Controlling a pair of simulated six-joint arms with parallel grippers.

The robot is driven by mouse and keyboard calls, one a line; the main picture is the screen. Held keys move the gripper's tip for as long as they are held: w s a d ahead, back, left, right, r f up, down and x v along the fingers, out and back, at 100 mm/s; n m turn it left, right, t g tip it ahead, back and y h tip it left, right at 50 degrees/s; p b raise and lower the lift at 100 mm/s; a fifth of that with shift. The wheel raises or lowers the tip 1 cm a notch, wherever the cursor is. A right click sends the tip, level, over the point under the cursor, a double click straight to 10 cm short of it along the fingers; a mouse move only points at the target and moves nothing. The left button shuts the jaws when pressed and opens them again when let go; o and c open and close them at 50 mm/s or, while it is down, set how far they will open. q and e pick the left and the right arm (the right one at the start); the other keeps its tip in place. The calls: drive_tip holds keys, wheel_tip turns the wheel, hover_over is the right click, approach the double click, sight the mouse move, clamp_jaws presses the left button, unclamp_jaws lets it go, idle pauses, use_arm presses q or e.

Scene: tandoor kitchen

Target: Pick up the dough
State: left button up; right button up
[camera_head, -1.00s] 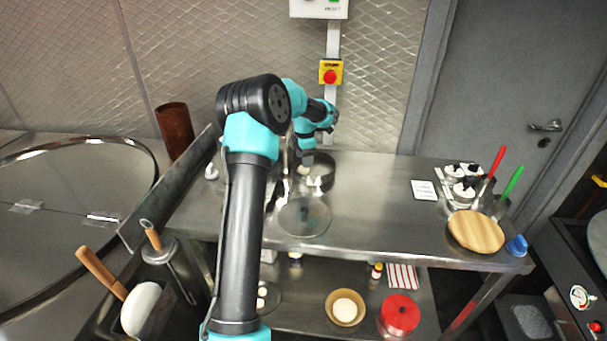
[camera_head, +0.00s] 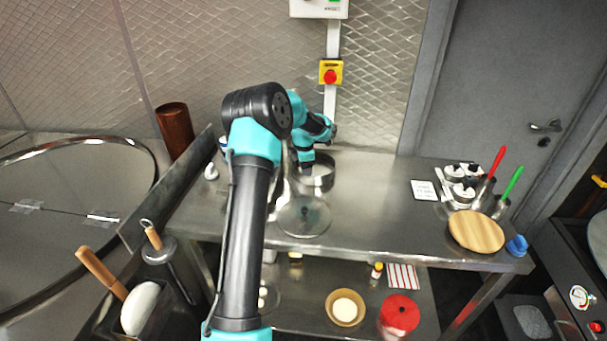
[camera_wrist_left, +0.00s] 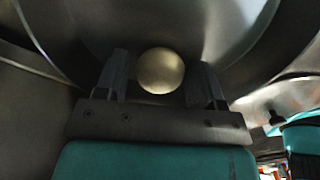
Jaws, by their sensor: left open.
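A round pale dough ball (camera_wrist_left: 160,70) lies inside a round metal pot, whose inner wall (camera_wrist_left: 235,35) curves around it in the left wrist view. My left gripper (camera_wrist_left: 162,78) is open, with one finger on each side of the ball. Whether the fingers touch it cannot be told. In the head view my left gripper (camera_head: 304,168) reaches down into the pot (camera_head: 325,184) on the steel table (camera_head: 370,205). The dough is hidden there behind the gripper. My right gripper is not in view.
A round lid (camera_head: 304,217) lies in front of the pot. A round wooden board (camera_head: 476,231), small containers (camera_head: 462,180) and red- and green-handled tools stand at the table's right end. The table's middle right is bare. A bowl (camera_head: 345,307) sits on the lower shelf.

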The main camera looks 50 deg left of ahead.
use_arm(q)
drive_tip(key=c, duration=0.4)
drive_tip(key=shift+r, duration=0.1)
drive_tip(key=shift+s+d+r, duration=0.15)
drive_tip(key=shift+r, duration=0.3)
drive_tip(key=r, duration=0.6)
drive_tip(key=shift+s+d, duration=0.3)
drive_tip(key=shift+s, duration=0.05)
drive_tip(key=s+d, duration=0.6)
drive_tip(key=s, duration=0.1)
drive_tip(key=s+d, duration=0.6)
drive_tip(key=shift+s+d, duration=0.35)
